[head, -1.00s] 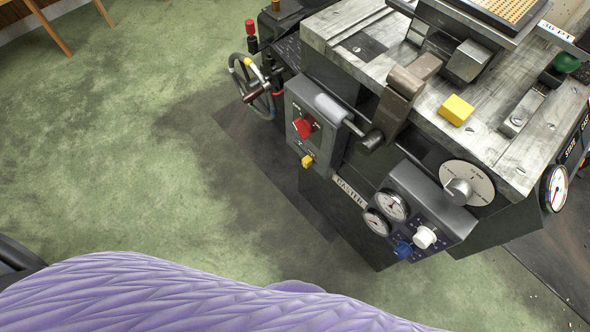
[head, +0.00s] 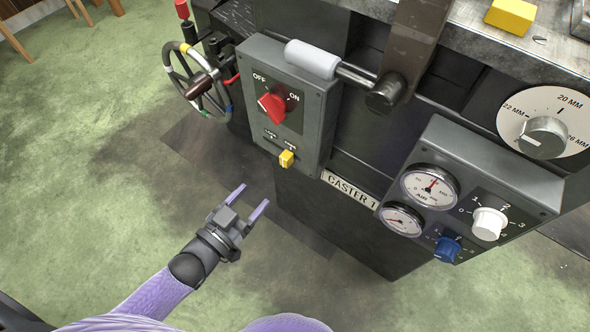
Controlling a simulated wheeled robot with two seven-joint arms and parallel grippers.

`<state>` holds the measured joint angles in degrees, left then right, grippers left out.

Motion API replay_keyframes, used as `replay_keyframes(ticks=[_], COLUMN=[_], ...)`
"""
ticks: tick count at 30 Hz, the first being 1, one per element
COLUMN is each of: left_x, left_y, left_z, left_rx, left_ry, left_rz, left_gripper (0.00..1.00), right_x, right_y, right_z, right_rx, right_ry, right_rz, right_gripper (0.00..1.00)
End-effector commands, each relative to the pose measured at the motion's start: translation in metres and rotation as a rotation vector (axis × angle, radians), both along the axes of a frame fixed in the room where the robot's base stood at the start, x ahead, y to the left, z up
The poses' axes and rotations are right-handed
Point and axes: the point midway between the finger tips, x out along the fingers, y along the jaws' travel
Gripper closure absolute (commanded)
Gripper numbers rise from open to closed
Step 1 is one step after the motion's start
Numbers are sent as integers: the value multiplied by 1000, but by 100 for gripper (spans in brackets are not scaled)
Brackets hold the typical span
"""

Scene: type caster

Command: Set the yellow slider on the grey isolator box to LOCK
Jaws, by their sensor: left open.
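The grey isolator box (head: 316,118) is on the front of the caster, left of centre in the head view. It carries a red rotary switch (head: 272,105) between OFF and ON marks. The small yellow slider (head: 287,158) sits below the switch, at the right end of a short slot with small labels above, too small to read surely. My left gripper (head: 251,203) is open and empty, below and left of the slider, apart from it. Its purple fingers point up and right. My right gripper is not in view.
A handwheel (head: 194,80) stands left of the box. A lever with a pale grip (head: 312,59) crosses its top. A gauge panel (head: 500,165) with a white knob (head: 489,223) and blue knob (head: 447,249) juts out at right. The green floor (head: 90,190) at left is clear.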

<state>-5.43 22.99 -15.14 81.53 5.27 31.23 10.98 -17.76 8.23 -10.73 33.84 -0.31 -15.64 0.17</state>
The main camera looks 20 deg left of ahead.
Motion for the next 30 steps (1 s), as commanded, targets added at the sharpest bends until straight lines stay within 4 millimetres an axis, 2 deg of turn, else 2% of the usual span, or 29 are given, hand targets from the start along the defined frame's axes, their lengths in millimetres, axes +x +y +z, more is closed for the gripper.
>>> replay_keyframes(ticks=[1, 5, 12, 15, 19, 25, 26, 30], left_x=[4, 22, 75, 89, 97, 97, 97, 97], left_y=[-2, -10, -29, -34, -37, -37, -37, -36], left_z=[-1, 6, 4, 5, 8, 9, 9, 9], left_rx=[-13, -22, -19, -18, -17, -17, -17, -17], left_ry=[-26, -48, -42, -41, -41, -41, -41, -41], left_rz=[-10, -15, -14, -13, -13, -13, -13, -12], left_gripper=[32, 32, 32, 32, 32, 32, 37, 66], right_x=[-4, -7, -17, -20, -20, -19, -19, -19], right_y=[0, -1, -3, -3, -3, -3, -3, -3], right_z=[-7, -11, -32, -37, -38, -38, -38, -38], right_rx=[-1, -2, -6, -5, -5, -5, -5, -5], right_ry=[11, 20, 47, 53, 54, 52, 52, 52], right_rz=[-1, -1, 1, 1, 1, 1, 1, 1], right_gripper=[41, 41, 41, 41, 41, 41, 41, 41])
